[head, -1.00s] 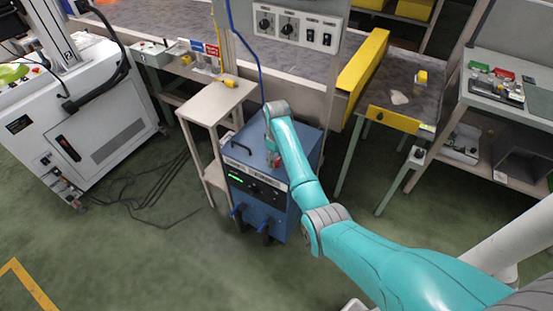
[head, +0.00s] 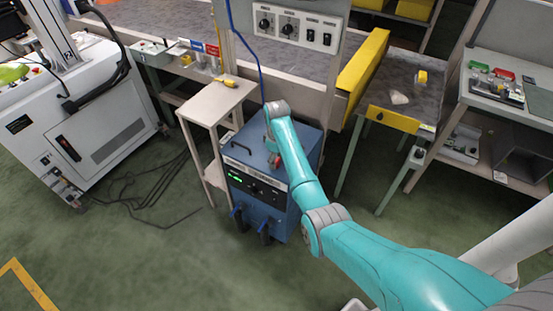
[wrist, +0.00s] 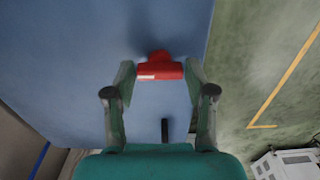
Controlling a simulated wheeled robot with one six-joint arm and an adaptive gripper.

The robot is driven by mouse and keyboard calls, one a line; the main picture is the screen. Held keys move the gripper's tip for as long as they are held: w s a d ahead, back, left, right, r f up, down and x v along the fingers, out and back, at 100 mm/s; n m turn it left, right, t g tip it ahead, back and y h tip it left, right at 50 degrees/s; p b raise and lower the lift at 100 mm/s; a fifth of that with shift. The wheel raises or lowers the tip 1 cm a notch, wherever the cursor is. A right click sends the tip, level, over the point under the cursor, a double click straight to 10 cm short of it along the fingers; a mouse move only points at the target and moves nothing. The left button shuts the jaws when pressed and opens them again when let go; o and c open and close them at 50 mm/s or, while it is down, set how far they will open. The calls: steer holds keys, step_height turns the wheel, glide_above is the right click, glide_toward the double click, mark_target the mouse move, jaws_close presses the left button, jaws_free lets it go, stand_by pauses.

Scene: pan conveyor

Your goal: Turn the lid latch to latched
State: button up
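The red lid latch (wrist: 160,68) is a short bar with a pale mark, on the flat blue lid (wrist: 70,60) in the wrist view. It lies crosswise between the fingertips of my gripper (wrist: 160,72). One finger is beside each end of the bar, very close; I cannot tell whether they touch it. The fingers are spread apart. In the head view the lid is the top of a blue cabinet (head: 262,196) with a green display. My arm hides most of the latch and gripper there.
A black handle (head: 241,150) stands on the lid's left side. A small beige table (head: 212,102) stands close left of the cabinet, and a bench with a yellow rail (head: 362,72) is behind and right. Green floor in front is clear; cables lie at left.

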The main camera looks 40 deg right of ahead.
mark_target(277, 160)
steer(key=shift+o, duration=0.8)
step_height(277, 160, up, 12)
stand_by(0.5)
